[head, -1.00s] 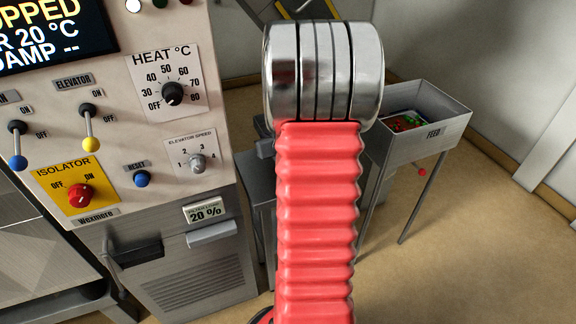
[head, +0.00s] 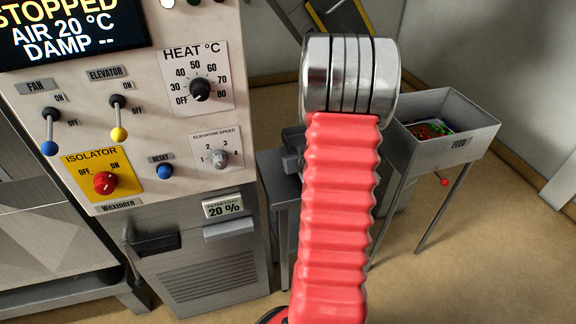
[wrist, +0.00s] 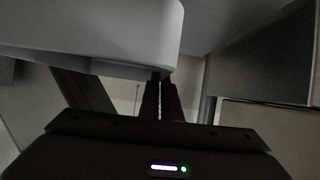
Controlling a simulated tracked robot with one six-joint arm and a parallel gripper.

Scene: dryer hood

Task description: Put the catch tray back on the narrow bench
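My gripper (wrist: 160,88) shows in the wrist view with its two dark fingers close together and a thin pale line between them. I cannot tell if anything thin is held between them. A light grey, round-cornered body (wrist: 95,30) fills the upper left there, its lower edge at the fingertips; I cannot tell if it is the catch tray or if they touch. In the head view my red arm hides my fingertips. A low grey table (head: 271,165), possibly the narrow bench, stands partly behind my arm. No catch tray can be made out in the head view.
The control cabinet (head: 165,185) stands close on the left, with levers and a dark handle (head: 155,243). The grey FEED hopper (head: 455,125) stands on legs at the right, holding red and green pieces. The floor (head: 480,275) at the lower right is clear.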

